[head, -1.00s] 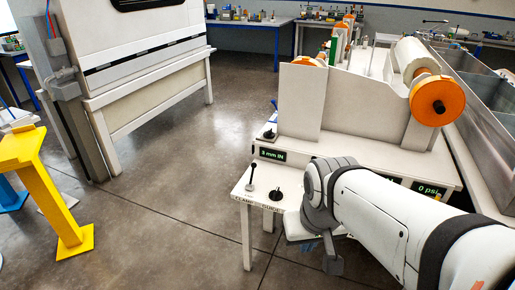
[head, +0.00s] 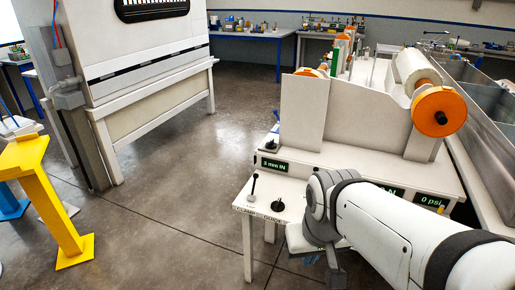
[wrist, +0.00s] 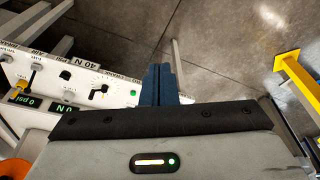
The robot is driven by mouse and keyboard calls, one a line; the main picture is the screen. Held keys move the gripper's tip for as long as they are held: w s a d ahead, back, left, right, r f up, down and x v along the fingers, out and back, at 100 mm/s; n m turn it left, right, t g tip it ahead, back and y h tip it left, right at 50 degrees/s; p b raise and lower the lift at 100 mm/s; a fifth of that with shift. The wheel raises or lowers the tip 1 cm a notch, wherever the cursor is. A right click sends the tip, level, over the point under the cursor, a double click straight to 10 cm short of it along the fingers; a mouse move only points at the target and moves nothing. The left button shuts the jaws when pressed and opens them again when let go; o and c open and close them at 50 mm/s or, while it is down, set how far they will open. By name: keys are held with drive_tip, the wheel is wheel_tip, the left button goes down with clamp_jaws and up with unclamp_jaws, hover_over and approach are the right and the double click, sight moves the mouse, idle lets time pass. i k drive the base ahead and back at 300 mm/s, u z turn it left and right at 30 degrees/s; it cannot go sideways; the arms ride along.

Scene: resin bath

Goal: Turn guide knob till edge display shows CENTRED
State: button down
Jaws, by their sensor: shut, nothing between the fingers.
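The guide knob (head: 278,205) is a small black knob on the white shelf at the machine's front corner, beside the "GUIDE" lettering. The edge display (head: 275,165) above it reads "3 mm IN" in green. My gripper (head: 336,272) hangs to the right of the knob, apart from it, partly hidden by my own wrist. In the wrist view my gripper's dark fingers (wrist: 160,82) are together and empty, over the floor and the edge of the white control panel (wrist: 85,85). I cannot tell which of the panel's knobs there, if any, is the guide knob.
A black clamp lever (head: 253,187) stands upright just left of the knob. A "0 psi" display (head: 430,200) and an orange-ended roll (head: 439,112) are at the right. A yellow stand (head: 50,205) is at the left. The floor between is clear.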

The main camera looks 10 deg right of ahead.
sight(278, 206)
drive_tip(key=u, duration=0.4)
drive_tip(key=i, duration=1)
drive_tip(key=z, duration=0.25)
